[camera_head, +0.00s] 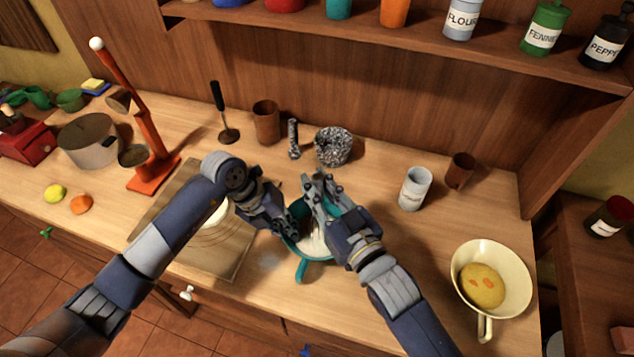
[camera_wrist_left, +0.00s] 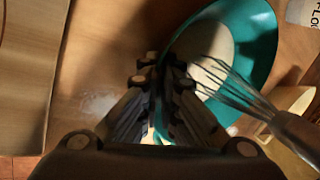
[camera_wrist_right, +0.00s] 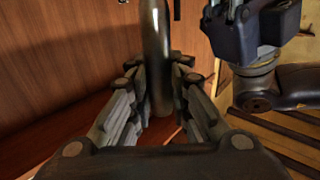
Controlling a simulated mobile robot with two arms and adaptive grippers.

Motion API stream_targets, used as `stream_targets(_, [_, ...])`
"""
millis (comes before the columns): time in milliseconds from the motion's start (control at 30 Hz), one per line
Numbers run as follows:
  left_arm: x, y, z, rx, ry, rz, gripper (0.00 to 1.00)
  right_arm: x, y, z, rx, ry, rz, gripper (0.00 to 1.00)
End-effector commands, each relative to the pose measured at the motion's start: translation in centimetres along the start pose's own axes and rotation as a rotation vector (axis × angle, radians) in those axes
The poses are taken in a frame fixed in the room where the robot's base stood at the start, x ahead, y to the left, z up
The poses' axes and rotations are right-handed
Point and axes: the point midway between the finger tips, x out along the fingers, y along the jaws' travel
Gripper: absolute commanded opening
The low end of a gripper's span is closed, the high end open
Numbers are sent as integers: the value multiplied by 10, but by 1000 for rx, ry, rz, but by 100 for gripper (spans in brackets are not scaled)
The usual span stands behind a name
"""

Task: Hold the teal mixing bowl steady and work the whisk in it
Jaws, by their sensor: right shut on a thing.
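The teal mixing bowl (camera_head: 302,270) stands on the counter with pale contents; it also shows in the left wrist view (camera_wrist_left: 262,45). My left gripper (camera_head: 284,222) is at the bowl's left rim, its fingertips close together; I cannot tell whether they clamp the rim. My right gripper (camera_head: 318,190) is above the bowl, shut on the whisk's grey handle (camera_wrist_right: 155,50). In the left wrist view, the whisk (camera_wrist_left: 235,88) has its wires over the inside of the bowl. The grippers hide part of the bowl in the head view.
A wooden board (camera_head: 225,258) lies left of the bowl. A dark speckled mortar (camera_head: 332,147) and a pale canister (camera_head: 415,188) stand behind. A cream pan (camera_head: 518,270) is at the right. An orange stand (camera_head: 150,150) and pot (camera_head: 88,140) are at the left.

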Motion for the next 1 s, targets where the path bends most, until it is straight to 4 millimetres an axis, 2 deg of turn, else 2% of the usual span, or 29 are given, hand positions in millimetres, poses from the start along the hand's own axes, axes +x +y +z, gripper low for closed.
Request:
stream_targets(467, [0, -1, 0, 1, -1, -2, 0, -3, 3, -2, 0, 2, 0, 0])
stream_targets(1000, [0, -2, 0, 1, -1, -3, 0, -3, 3, -55, -1, 5, 0, 0])
